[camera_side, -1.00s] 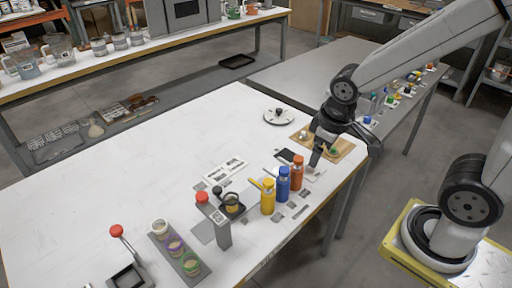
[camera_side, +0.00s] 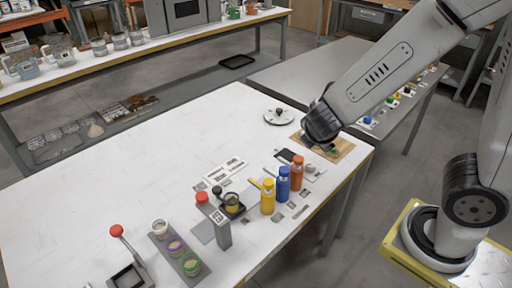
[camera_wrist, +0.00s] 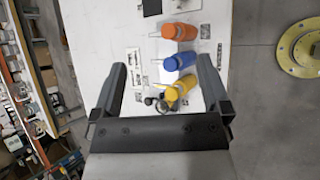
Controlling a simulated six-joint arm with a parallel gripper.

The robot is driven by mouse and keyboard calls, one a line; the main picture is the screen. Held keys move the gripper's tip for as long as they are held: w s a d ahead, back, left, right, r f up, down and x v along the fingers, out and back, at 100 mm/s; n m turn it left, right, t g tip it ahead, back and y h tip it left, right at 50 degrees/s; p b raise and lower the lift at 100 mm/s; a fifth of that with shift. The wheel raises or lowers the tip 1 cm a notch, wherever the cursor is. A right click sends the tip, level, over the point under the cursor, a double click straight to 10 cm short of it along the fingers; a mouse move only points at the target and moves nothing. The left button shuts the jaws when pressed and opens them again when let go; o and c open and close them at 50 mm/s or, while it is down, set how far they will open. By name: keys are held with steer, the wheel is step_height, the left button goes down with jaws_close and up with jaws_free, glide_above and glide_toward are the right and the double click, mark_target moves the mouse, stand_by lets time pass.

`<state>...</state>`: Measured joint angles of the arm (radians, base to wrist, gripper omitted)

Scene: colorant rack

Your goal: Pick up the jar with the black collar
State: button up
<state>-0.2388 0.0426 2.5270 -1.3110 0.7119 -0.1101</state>
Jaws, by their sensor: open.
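A small jar with yellow contents (camera_side: 232,201) sits at a dark stand near the table's middle front. Its upper part looks dark-ringed, but I cannot tell whether that is a black collar or the stand. It also shows in the wrist view (camera_wrist: 172,94), just left of the yellow bottle. Three more jars stand in a grey rack (camera_side: 165,256) at the lower left, with pale, purple (camera_side: 175,246) and green (camera_side: 191,266) tops. My gripper (camera_wrist: 162,65) is open and empty, well above the table.
Yellow (camera_side: 267,197), blue (camera_side: 283,184) and orange (camera_side: 297,173) bottles stand close right of the dark stand. A red-knobbed lever (camera_side: 116,232) stands at the lower left. A wooden board (camera_side: 343,150) lies at the right edge.

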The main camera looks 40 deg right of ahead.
steer(key=w+a+n+t+y, duration=0.4)
steer(key=a+n, duration=0.4)
steer(key=n, duration=0.2)
steer(key=w+a+n+t+y, duration=0.35)
steer(key=a+n, duration=0.35)
steer(key=n, duration=0.3)
glide_toward(227, 197)
steer(key=shift+s+a+f+m+t+h, duration=0.1)
steer(key=shift+f+m+t+h, duration=0.25)
steer(key=shift+f+t, duration=0.1)
steer(key=shift+x, duration=1.35)
steer(key=shift+x, duration=2.6)
steer(key=shift+a, duration=0.1)
